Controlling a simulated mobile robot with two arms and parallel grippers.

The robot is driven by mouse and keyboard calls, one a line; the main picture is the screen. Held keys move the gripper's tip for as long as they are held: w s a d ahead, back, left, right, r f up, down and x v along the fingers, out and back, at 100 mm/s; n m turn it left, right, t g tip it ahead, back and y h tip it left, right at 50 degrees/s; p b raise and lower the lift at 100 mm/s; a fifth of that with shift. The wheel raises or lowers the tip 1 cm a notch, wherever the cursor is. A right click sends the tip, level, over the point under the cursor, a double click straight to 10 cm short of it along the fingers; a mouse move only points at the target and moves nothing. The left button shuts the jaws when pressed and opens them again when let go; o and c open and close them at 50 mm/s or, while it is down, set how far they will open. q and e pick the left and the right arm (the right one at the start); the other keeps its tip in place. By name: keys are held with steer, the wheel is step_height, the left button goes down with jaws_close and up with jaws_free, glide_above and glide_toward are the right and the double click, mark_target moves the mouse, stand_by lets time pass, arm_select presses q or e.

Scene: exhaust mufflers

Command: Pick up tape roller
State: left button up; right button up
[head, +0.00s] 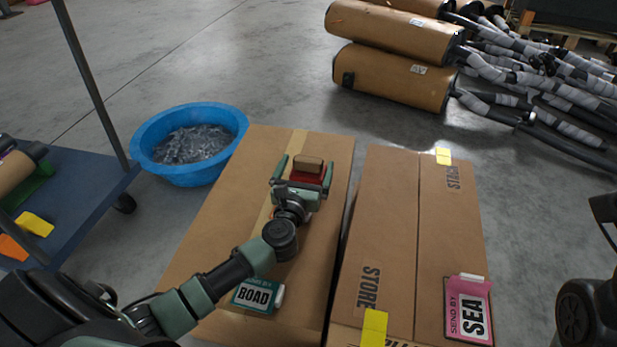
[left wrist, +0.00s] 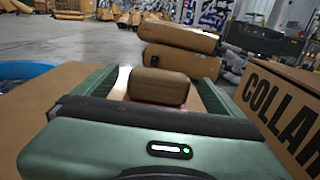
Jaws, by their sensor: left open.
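The tape roller (head: 308,166), a brown tape roll over a red body, is on top of the left cardboard box (head: 221,240). My left gripper (head: 305,164) is open, with one finger on each side of the tape roller. In the left wrist view the tape roller's brown roll (left wrist: 158,86) stands between the two green fingers, with a bit of red below it. The gripper body hides its lower part, so I cannot tell whether the fingers touch it. My right gripper is not in view.
A second cardboard box (head: 400,220) stands close on the right, with a pink label (head: 468,310). A blue tub (head: 190,180) of grey pieces is at the left, beside a blue cart (head: 85,195). Brown mufflers (head: 393,76) with wrapped pipes lie behind. Open floor lies between.

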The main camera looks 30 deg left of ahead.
arm_select(q)
steer(key=shift+x, duration=1.2)
steer(key=c, duration=1.7)
steer(key=shift+r, duration=0.1)
